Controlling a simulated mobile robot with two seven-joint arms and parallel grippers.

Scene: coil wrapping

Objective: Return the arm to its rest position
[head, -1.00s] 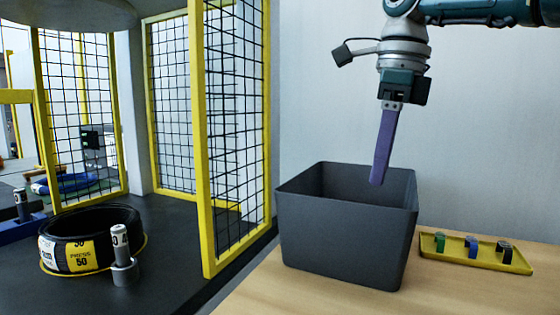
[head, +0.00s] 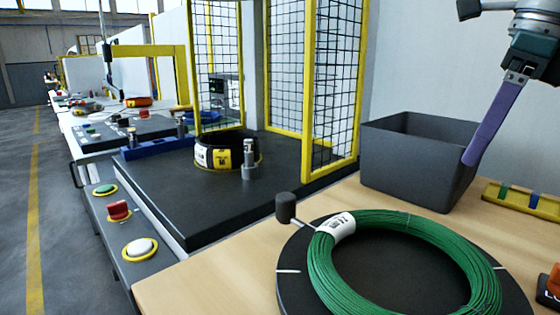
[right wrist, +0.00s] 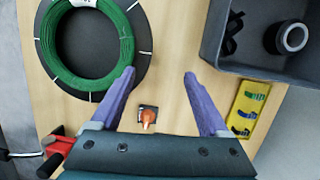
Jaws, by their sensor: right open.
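My right gripper (head: 482,140) hangs at the upper right in the head view, with one purple finger seen in front of the right side of the grey bin (head: 400,165). In the right wrist view the gripper (right wrist: 158,82) shows both purple fingers spread wide with nothing between them. It is above the wooden table (right wrist: 165,40). My left gripper is not in view.
A green coil (head: 325,265) lies on a black round plate (head: 290,255). The bin holds a white-and-black roll (right wrist: 292,37). A yellow tray (head: 500,196) lies right of it. An orange-knobbed switch (right wrist: 147,117) is on the table. A fence (head: 310,100) stands behind.

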